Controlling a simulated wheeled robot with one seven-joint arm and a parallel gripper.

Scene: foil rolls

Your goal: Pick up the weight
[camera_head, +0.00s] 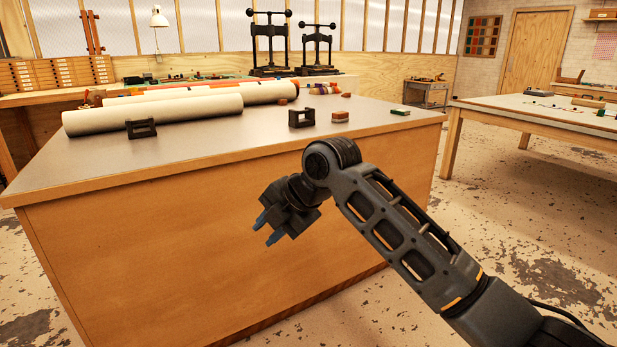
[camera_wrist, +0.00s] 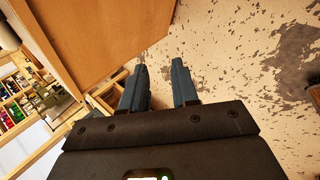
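Two dark, block-like objects with open middles stand on the grey-topped bench (camera_head: 200,160). One dark block (camera_head: 141,129) is in front of the long white roll at the left. The other dark block (camera_head: 301,118) is near the middle right of the top. Either may be the weight; I cannot tell which. My gripper (camera_head: 266,230) is in front of the bench's wooden side, below the top's edge and apart from both blocks. In the wrist view my gripper (camera_wrist: 160,65) has its two blue-grey fingers apart with nothing between them.
Long white rolls (camera_head: 155,112) lie along the back left of the bench. A small brown block (camera_head: 340,117) and a green-and-white block (camera_head: 400,112) lie to the right. Black presses (camera_head: 270,45) stand behind. The front strip of the bench top is clear.

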